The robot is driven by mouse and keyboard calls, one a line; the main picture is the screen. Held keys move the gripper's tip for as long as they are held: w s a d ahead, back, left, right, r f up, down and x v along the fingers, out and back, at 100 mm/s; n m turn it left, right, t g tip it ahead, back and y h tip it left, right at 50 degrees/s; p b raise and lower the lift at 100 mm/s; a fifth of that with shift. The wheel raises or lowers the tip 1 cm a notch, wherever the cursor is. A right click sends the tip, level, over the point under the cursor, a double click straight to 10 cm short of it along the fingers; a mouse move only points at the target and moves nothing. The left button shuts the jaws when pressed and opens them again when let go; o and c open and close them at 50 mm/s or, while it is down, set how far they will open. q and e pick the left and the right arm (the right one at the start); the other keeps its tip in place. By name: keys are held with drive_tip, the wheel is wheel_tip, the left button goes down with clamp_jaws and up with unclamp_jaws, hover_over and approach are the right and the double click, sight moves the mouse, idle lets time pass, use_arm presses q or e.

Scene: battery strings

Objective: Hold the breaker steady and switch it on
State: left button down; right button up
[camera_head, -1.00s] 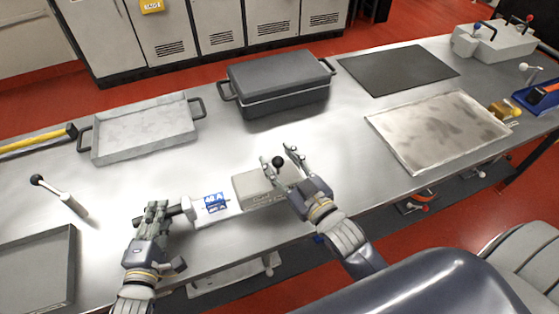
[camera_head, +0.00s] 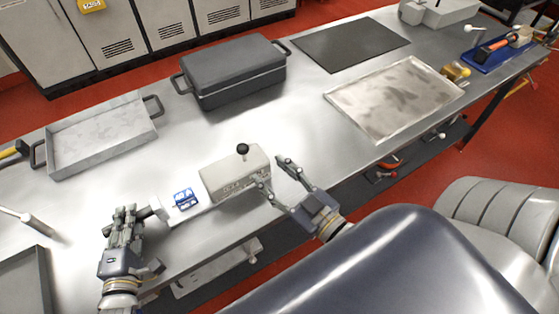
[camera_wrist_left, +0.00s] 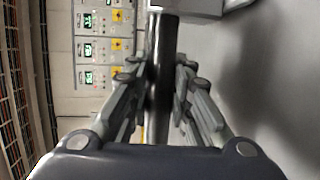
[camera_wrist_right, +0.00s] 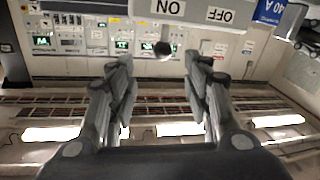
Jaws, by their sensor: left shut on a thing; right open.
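The breaker is a beige box (camera_head: 236,172) on a pale base with a blue 40 A label (camera_head: 186,199). A black-knobbed lever (camera_head: 242,149) stands up on its top. A handle sticks out at its left end. My left gripper (camera_head: 133,213) is shut on that handle, a dark bar (camera_wrist_left: 160,75) in the left wrist view. My right gripper (camera_head: 275,174) is open and empty at the right end of the box, apart from the knob. In the right wrist view the black knob (camera_wrist_right: 162,48) shows beyond the fingers, near the ON label (camera_wrist_right: 170,7) and OFF label (camera_wrist_right: 221,14).
A lidded dark grey box (camera_head: 232,75) and a shallow grey tray (camera_head: 103,132) stand behind the breaker. A stained metal tray (camera_head: 395,97) and a black mat (camera_head: 350,46) lie to the right. A white-handled lever (camera_head: 28,219) stands left. The middle bench is clear.

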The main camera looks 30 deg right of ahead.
use_arm(q)
drive_tip(key=shift+s+f, duration=0.15)
drive_tip(key=shift+f, duration=0.4)
use_arm(e)
drive_tip(key=shift+s+d, duration=0.15)
drive_tip(key=shift+s, duration=0.55)
use_arm(q)
drive_tip(key=c, duration=1.4)
unclamp_jaws()
drive_tip(key=shift+c, duration=0.2)
drive_tip(key=shift+o, duration=0.5)
drive_tip(key=shift+a+r, duration=0.1)
use_arm(e)
drive_tip(key=shift+w, duration=0.15)
use_arm(q)
drive_tip(key=shift+r, duration=0.1)
drive_tip(key=v, duration=1.1)
drive_tip(key=shift+s+r, duration=0.1)
drive_tip(key=shift+s, duration=0.25)
